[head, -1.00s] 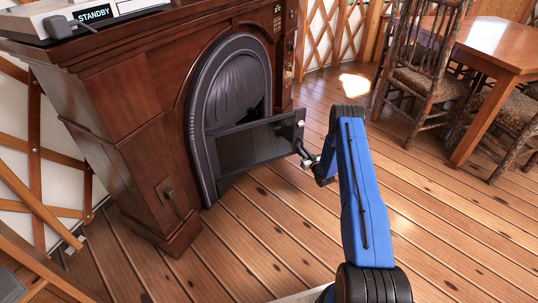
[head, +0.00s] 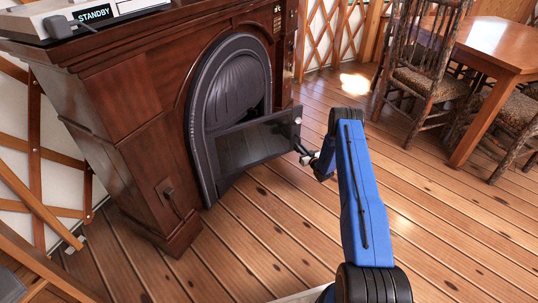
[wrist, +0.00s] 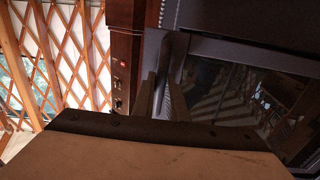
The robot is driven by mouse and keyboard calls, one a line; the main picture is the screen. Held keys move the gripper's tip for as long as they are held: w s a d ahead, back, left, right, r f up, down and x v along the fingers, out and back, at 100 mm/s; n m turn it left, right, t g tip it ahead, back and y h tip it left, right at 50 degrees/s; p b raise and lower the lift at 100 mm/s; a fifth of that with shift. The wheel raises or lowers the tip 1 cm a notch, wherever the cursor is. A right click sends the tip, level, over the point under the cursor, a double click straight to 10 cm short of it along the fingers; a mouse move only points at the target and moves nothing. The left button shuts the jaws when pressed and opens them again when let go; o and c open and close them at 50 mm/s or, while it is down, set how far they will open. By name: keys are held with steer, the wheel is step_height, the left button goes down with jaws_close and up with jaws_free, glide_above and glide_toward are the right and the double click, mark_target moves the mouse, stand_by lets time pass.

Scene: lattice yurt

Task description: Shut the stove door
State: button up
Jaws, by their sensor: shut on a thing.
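The stove door (head: 250,143) is a dark framed glass panel that stands ajar at the front of the arched black stove (head: 232,85). Its free edge sticks out to the right, with a gap behind it. My gripper (head: 304,154) is at this free edge, shut on the door handle. In the wrist view, the dark upright handle bar (wrist: 173,55) runs down to my gripper (wrist: 162,97), and the door's glass (wrist: 225,95) fills the right side. The handle is too small to make out in the head view.
A wooden table (head: 500,40) and chairs (head: 425,80) stand at the right. The plank floor (head: 250,245) in front is clear.

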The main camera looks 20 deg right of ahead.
mark_target(295, 141)
steer(key=w+a+n+y, duration=0.1)
steer(key=w+y, duration=0.1)
steer(key=w, duration=0.4)
steer(key=shift+w+a+n+g, duration=0.3)
steer(key=shift+w, duration=0.1)
stand_by(0.4)
steer(key=shift+w, duration=0.1)
steer(key=shift+w+a+y, duration=0.2)
steer(key=shift+w+y, duration=0.05)
steer(key=shift+w, duration=0.2)
steer(key=shift+w+a+y, duration=0.15)
steer(key=shift+w+y, duration=0.1)
steer(key=shift+w, duration=0.2)
steer(key=shift+n+g+y, duration=0.5)
steer(key=shift+n+y, duration=0.3)
steer(key=shift+y, duration=0.1)
steer(key=shift+d+x, duration=0.15)
steer(key=shift+x, duration=1.2)
steer(key=shift+d+x, duration=0.15)
steer(key=shift+x, duration=1.25)
steer(key=shift+w, duration=0.15)
